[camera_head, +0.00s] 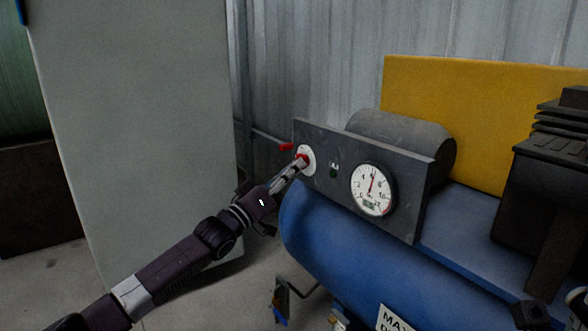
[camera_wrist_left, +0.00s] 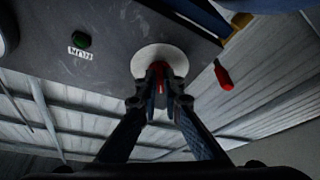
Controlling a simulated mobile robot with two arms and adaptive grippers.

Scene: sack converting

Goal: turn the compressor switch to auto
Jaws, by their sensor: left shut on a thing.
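The compressor switch is a red knob (camera_wrist_left: 159,72) on a round white plate (camera_head: 308,156), set on the left part of the dark panel (camera_head: 331,183) of the blue compressor. My left gripper (camera_head: 299,164) reaches in from the left and is shut on the red knob. In the left wrist view its two fingertips (camera_wrist_left: 160,98) are on either side of the knob. The fingers hide part of the knob and any marks around it, so I cannot tell which position it points to.
A small red handle (camera_head: 287,147) sticks out past the panel's left edge, close to my gripper. A green button (camera_head: 333,172) and a round gauge (camera_head: 373,188) are right of the switch. A large grey cabinet (camera_head: 135,120) stands at left.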

